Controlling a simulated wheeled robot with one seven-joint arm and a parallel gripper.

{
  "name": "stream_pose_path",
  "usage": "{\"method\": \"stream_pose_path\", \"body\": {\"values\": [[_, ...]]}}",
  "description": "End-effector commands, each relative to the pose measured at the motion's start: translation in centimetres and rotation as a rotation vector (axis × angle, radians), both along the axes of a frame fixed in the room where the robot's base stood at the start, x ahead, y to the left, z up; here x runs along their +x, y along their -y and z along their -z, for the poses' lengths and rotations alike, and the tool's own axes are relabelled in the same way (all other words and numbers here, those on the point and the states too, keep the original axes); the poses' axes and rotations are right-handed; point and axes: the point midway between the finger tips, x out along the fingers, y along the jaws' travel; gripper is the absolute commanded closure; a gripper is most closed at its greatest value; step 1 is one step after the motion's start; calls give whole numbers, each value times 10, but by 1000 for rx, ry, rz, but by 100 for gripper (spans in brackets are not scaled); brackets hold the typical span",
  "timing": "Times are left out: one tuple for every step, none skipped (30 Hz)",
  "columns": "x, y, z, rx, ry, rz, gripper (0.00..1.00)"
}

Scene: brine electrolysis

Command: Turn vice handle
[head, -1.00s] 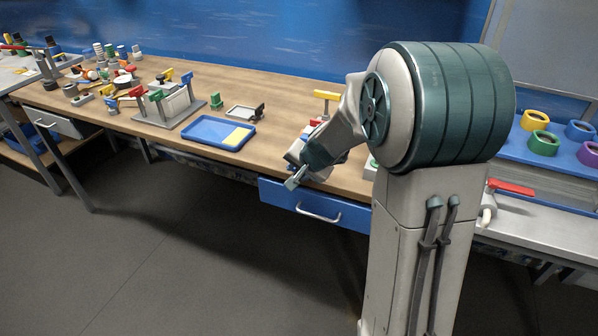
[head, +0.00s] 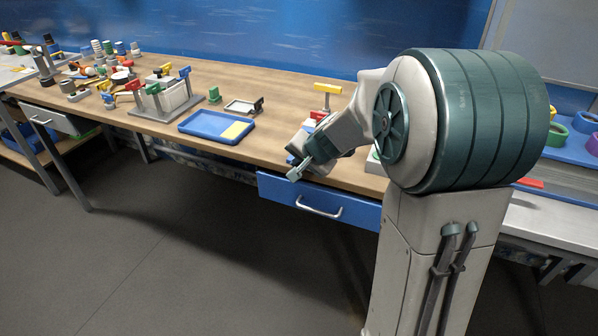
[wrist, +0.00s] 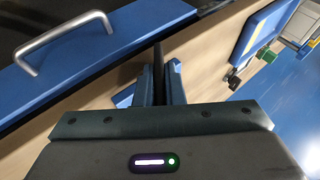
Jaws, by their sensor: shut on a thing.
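In the wrist view, my gripper (wrist: 160,88) is shut on a thin dark bar, which I take to be the vice handle (wrist: 157,56). The bar stands between the two fingers and extends past their tips. Blue parts (wrist: 125,98), probably of the vice, show beside the fingers. In the head view, a blue part, probably of the vice (head: 296,148), shows at the bench's front edge. It is largely hidden behind my arm, and the grip itself cannot be made out there.
The wooden bench (head: 262,95) carries a blue tray (head: 217,124) with a yellow piece and a clamp rack (head: 170,104) at the left. A yellow-handled item (head: 327,90) stands behind my arm. A blue drawer (head: 318,202) is below. Open floor lies in front.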

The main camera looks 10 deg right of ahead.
Motion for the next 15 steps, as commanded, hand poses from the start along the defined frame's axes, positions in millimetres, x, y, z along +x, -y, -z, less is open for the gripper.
{"method": "stream_pose_path", "body": {"values": [[0,1,9,12,13,2,100],[0,1,9,20,19,2,100],[0,1,9,31,27,2,100],[0,1,10,39,33,3,100],[0,1,10,48,39,2,100],[0,1,10,59,47,2,100],[0,1,10,67,52,1,100],[0,1,10,76,59,1,100],[0,1,9,88,68,2,100],[0,1,9,96,73,1,100],[0,1,10,104,80,2,100],[0,1,10,116,87,1,100],[0,1,10,124,94,1,100],[0,1,9,132,101,2,100],[0,0,9,145,108,0,100]]}}
